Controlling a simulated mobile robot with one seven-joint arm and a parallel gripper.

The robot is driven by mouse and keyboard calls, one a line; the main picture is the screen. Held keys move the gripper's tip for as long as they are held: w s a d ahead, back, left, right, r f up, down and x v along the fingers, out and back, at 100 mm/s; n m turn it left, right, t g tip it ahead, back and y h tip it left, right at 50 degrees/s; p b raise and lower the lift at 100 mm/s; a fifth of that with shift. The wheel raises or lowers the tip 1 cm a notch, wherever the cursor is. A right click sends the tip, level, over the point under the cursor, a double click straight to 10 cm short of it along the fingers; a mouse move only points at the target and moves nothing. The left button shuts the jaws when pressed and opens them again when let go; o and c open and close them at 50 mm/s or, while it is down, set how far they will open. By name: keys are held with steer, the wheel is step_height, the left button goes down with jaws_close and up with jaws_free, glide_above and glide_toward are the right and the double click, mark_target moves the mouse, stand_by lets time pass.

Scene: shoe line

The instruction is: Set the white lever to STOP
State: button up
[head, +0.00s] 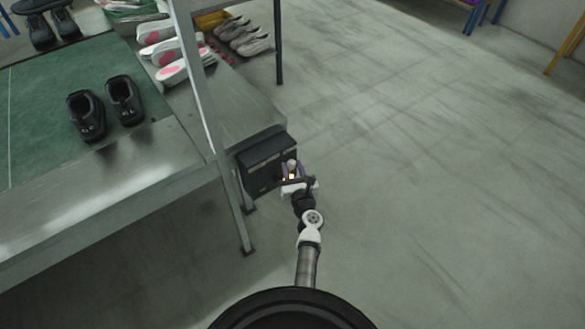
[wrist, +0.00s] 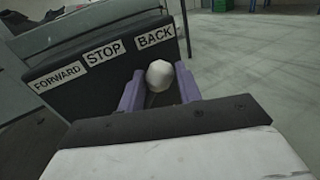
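The white lever (wrist: 160,74) shows its round knob in the wrist view, in front of the dark control box (head: 266,158). The box carries the labels FORWARD (wrist: 57,78), STOP (wrist: 104,50) and BACK (wrist: 154,37), from left to right. The knob stands just below the BACK label, right of STOP. My gripper (head: 292,171) is at the box's right side, with its purple fingers on either side of the knob. In the wrist view my gripper (wrist: 160,82) leaves little or no gap at the knob; I cannot tell whether the fingers press on it. The lever's shaft is mostly hidden.
A grey metal post (head: 205,105) stands close to the left of the box. The line table (head: 100,185) with black shoes (head: 105,105) lies to the left, and white and grey shoes stand behind. The floor (head: 430,170) to the right is open.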

jaws_close()
steer(key=shift+a+f+b, duration=0.1)
steer(key=shift+b, duration=0.5)
steer(key=shift+s+a+n+t+b, duration=0.25)
steer(key=shift+n+b, duration=0.45)
steer(key=shift+b, duration=0.45)
steer(key=n+b, duration=0.1)
steer(key=b, duration=0.2)
steer(key=s+a+n+t+y+b, duration=0.1)
steer(key=n+b, duration=0.1)
steer(key=b, duration=0.1)
steer(key=a+r+n+b, duration=0.1)
steer(key=n+b, duration=0.1)
steer(key=b, duration=0.2)
steer(key=shift+s+a+t+y, duration=0.1)
steer(key=shift+s+t+y, duration=0.2)
steer(key=shift+t, duration=0.05)
steer(key=shift+s+a+r+n+y+b, duration=0.15)
steer(key=shift+a+n+y+b, duration=0.05)
steer(key=shift+n+b, duration=0.4)
steer(key=shift+s+a+r+n+y+b, duration=0.1)
steer(key=shift+s+a+n+y+b, duration=0.1)
steer(key=shift+n+b, duration=0.35)
steer(key=shift+r, duration=0.1)
